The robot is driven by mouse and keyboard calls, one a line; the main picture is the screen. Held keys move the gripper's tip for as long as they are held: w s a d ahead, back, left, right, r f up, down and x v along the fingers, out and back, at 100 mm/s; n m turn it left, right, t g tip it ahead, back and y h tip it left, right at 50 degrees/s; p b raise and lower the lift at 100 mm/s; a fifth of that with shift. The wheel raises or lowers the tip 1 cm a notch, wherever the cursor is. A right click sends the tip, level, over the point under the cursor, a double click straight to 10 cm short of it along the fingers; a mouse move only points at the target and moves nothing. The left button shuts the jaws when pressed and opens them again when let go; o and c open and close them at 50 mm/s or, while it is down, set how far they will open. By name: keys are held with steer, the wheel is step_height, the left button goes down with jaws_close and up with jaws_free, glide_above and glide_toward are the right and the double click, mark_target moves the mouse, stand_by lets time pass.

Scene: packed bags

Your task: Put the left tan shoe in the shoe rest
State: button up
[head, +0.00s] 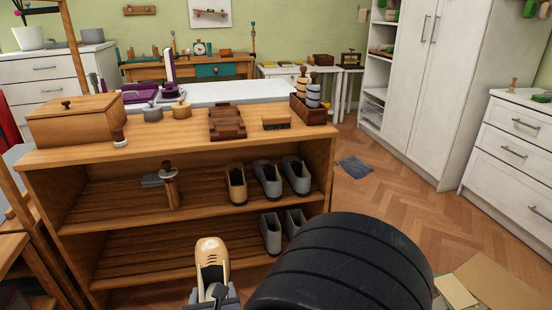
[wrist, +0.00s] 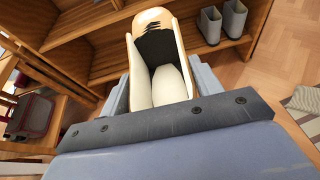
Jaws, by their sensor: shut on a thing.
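A tan shoe (head: 211,253) with dark laces is in my gripper (head: 213,291), in front of the shelf unit's lower part. In the wrist view the shoe (wrist: 153,22) points away, its heel opening between the jaws of my gripper (wrist: 160,88). The jaws are shut on it. Another tan shoe (head: 237,184) stands on the upper shelf, left of the grey shoes. A brown stepped wooden block (head: 227,124) lies on the unit's top; it may be the shoe rest, but I cannot tell for sure.
The wooden shelf unit (head: 150,158) also holds grey shoes (head: 268,180) on both shelves. On top are a wooden box (head: 75,122), a brush (head: 276,122) and a caddy (head: 309,110) with bottles. The upper shelf's left part holds a small stand (head: 168,174).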

steer(key=w+d+m+h, duration=0.2)
steer(key=w+d, duration=0.3)
steer(key=d, duration=0.5)
steer(key=w+d+m+h, duration=0.25)
steer(key=w+d, duration=0.35)
steer(key=d, duration=0.3)
steer(key=w+d+m+h, duration=0.25)
steer(key=w+d, duration=0.25)
steer(key=d, duration=0.5)
step_height(320, 180, up, 34)
steer(key=n+p, duration=0.1)
steer(key=p, duration=3.3)
steer(key=shift+a+f, duration=0.2)
